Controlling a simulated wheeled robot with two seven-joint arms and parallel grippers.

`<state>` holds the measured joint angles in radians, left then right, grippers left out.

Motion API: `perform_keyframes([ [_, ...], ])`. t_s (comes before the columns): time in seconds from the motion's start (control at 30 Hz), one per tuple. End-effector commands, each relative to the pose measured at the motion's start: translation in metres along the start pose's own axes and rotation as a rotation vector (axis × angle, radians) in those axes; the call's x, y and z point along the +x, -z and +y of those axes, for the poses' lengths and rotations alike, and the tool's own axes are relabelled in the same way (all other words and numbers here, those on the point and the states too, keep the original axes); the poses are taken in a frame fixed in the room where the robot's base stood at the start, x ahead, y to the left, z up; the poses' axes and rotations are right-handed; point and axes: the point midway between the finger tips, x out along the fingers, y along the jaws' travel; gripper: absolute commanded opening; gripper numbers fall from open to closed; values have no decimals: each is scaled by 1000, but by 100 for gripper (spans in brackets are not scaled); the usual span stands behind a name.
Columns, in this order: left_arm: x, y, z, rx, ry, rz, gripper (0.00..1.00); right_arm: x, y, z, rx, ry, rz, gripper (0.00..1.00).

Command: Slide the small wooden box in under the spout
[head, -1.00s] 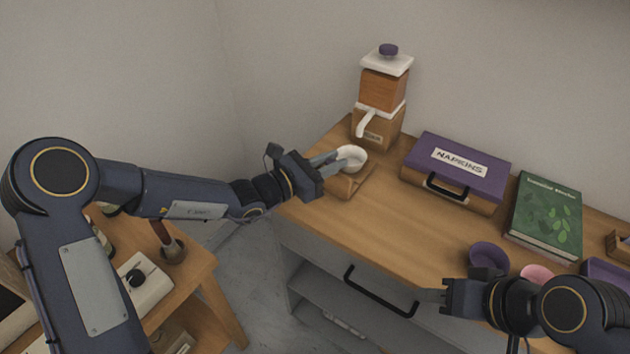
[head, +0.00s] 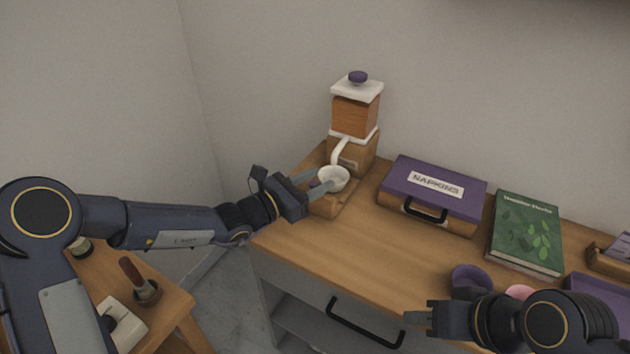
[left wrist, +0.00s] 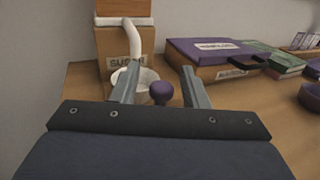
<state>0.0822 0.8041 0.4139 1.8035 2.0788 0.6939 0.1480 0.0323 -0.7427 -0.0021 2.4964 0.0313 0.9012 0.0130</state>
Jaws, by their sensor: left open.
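A dispenser labelled SUGAR (head: 354,116) stands at the back left of the counter. Its white spout (head: 338,151) curves down in front. A small wooden box (head: 327,208) is low in front of it, partly hidden by my left gripper. In the left wrist view the bowl (left wrist: 145,78) is just beyond a purple knob (left wrist: 161,92). My left gripper (head: 318,180) is open, its fingers on either side of the knob. My right gripper (head: 418,317) is over the counter's front edge, its jaw state unclear.
A purple-lidded NAPKINS box (head: 432,192) stands right of the dispenser, with a green book (head: 526,232) beyond it. Purple (head: 470,280) and pink (head: 520,292) cups are near my right arm. The counter's front middle is clear. A drawer handle (head: 362,325) juts out below.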

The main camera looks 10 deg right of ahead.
Motion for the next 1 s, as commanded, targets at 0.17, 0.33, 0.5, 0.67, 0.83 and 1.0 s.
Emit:
perform_keyframes([
  [0.17,-21,1,1,0,-4,1,41,2,-1,1,0,0,0,36],
  [0.33,-51,1,2,1,-4,1,41,4,-2,2,0,0,0,36],
  [0.5,-71,0,1,1,-3,1,41,5,-2,2,0,0,0,36],
  [0.67,-77,0,1,0,-1,-1,41,5,-2,2,0,0,0,36],
  [0.83,-77,0,0,0,-1,-1,41,5,-2,2,0,0,0,36],
  [1.0,-77,0,0,0,-1,-1,41,5,-2,2,0,0,0,36],
])
